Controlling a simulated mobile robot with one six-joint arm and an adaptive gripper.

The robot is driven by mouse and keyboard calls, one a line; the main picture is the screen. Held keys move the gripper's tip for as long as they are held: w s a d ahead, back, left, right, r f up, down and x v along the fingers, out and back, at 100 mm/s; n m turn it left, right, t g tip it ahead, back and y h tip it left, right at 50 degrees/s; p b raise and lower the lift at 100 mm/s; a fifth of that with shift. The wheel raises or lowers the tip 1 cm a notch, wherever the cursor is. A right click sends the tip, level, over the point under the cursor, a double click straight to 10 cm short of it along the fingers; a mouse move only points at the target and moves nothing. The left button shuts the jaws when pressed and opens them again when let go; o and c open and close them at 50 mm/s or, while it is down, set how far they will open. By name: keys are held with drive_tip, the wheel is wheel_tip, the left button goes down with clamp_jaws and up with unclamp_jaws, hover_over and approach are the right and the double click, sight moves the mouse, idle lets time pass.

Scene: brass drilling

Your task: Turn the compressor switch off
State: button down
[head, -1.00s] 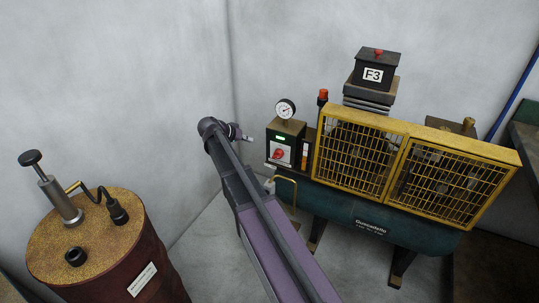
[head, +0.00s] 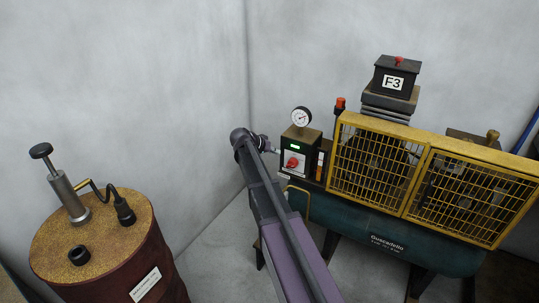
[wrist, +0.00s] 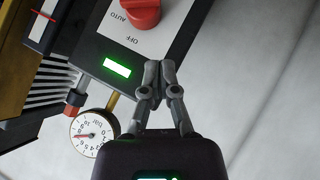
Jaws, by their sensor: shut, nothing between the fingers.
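The compressor switch is a red rotary knob (head: 293,162) on a pale plate on the front of a dark control box (head: 301,139). In the wrist view the red knob (wrist: 142,10) is cut by the top edge, and the words AUTO and OFF show on the plate beside it. A green light (wrist: 117,68) glows on the box. My gripper (wrist: 159,66) is shut and empty, its fingertips by the edge of the box near the knob. In the head view my gripper (head: 276,150) is just left of the box. I cannot tell whether it touches the box.
A pressure gauge (head: 302,117) stands on top of the box. A yellow mesh guard (head: 375,165) and the green tank (head: 345,222) are to the right. A rusty drum (head: 95,240) with a hand pump stands at the left. Bare wall lies behind.

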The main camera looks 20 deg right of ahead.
sight(292, 164)
drive_tip(key=shift+d+f+b, duration=0.95)
drive_tip(key=shift+d+f, duration=0.05)
drive_tip(key=shift+f, duration=0.25)
drive_tip(key=shift+s+d+f+b, duration=0.25)
drive_tip(key=shift+s+f+b, duration=0.05)
drive_tip(key=shift+f+b, duration=0.3)
drive_tip(key=shift+s+d+f+b, duration=0.2)
drive_tip(key=shift+s+f+b, duration=0.1)
drive_tip(key=shift+f+b, duration=0.3)
drive_tip(key=shift+d, duration=0.25)
